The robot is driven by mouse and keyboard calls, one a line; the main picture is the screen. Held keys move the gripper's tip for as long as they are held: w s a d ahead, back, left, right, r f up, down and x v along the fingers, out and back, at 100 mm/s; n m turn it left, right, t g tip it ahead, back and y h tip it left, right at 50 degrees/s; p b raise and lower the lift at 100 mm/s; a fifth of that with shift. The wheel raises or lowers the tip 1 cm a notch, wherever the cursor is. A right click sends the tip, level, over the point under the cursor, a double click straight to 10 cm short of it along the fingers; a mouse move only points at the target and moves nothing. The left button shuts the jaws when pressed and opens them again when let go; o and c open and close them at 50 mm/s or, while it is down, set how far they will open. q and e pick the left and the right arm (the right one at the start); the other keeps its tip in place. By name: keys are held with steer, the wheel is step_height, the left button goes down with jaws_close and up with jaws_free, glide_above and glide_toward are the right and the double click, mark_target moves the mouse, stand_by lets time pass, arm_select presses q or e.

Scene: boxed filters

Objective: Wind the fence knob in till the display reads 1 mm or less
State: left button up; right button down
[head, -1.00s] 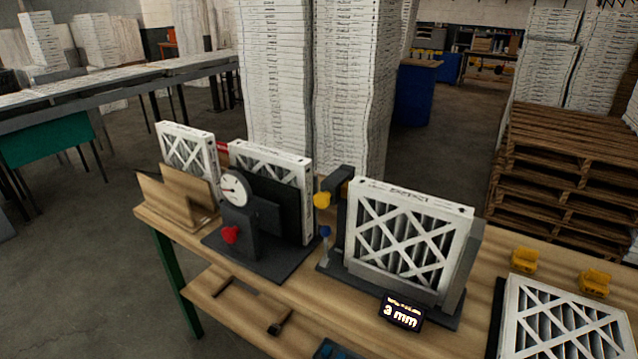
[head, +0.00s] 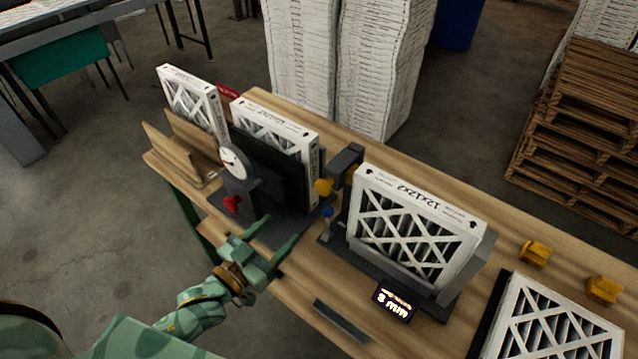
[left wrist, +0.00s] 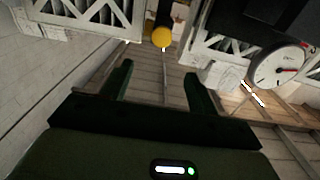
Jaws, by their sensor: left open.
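A round yellow knob (head: 323,187) sits at the end of a dark block on the fixture holding an upright white framed filter (head: 410,228). It also shows in the left wrist view (left wrist: 162,37), beyond my fingertips. The small dark display (head: 394,304) in front of that filter seems to read 3 mm; its first digit is blurred. My green left gripper (head: 283,229) is open and empty, at the table's front side, apart from the yellow knob. Its two fingers (left wrist: 158,70) point towards the knob in the left wrist view. My right gripper is not in view.
A gauge stand with a white dial (head: 234,161) and red knob (head: 231,204) stands close left of my left gripper. A blue-topped lever (head: 327,212) stands below the yellow knob. Yellow clips (head: 534,254) and a flat filter (head: 560,325) lie at right.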

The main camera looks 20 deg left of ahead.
arm_select(q)
glide_toward(321, 189)
steer(key=p+x, duration=0.1)
steer(key=x, duration=0.7)
steer(key=shift+w+d, duration=0.2)
steer(key=shift+w, duration=0.45)
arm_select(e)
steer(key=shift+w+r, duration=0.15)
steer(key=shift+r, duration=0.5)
arm_select(q)
steer(key=shift+s, duration=0.1)
steer(key=c, duration=0.9)
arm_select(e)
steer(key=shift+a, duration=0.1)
